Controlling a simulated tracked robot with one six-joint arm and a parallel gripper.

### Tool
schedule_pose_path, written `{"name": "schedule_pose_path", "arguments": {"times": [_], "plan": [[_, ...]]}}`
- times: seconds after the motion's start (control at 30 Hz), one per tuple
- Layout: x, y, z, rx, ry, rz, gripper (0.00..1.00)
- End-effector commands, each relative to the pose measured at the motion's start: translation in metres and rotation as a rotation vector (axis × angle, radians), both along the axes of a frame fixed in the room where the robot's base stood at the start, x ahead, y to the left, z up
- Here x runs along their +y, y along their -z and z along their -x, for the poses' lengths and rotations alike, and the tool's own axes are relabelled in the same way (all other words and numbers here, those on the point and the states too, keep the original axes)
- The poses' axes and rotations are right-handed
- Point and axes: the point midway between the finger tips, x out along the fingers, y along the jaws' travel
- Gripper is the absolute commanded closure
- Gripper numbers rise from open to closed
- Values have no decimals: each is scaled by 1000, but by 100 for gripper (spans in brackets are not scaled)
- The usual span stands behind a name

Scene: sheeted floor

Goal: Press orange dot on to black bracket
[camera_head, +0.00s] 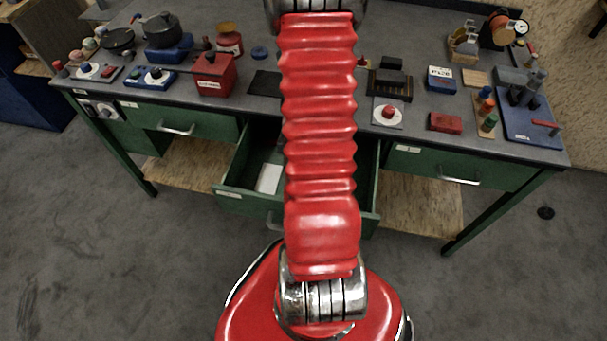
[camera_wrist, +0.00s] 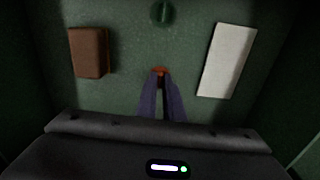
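In the wrist view, a small orange piece (camera_wrist: 160,71), likely the orange dot, shows at the tips of my gripper (camera_wrist: 160,78). The two dark fingers are close together with a narrow gap. I cannot tell whether they grip the piece or only stand over it. My gripper points down into the open green drawer (camera_head: 234,188); in the head view my red arm hides it. On the bench a black slotted block (camera_head: 389,84) stands right of my arm and a flat black piece (camera_head: 265,83) lies left of it. I cannot tell which is the black bracket.
In the drawer, a brown block (camera_wrist: 89,52) lies left of my fingers, a white flat piece (camera_wrist: 227,60) right, and a round green part (camera_wrist: 162,12) ahead. Drawer walls are close around. The bench holds a red box (camera_head: 214,74), a red button (camera_head: 389,112) and a blue tray (camera_head: 530,118).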

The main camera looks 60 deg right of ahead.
Motion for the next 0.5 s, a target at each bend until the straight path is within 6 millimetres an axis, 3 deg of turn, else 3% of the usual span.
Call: {"name": "schedule_pose_path", "arguments": {"times": [0.5], "plan": [[0, -1, 0, 0, 1, 1, 100]]}}
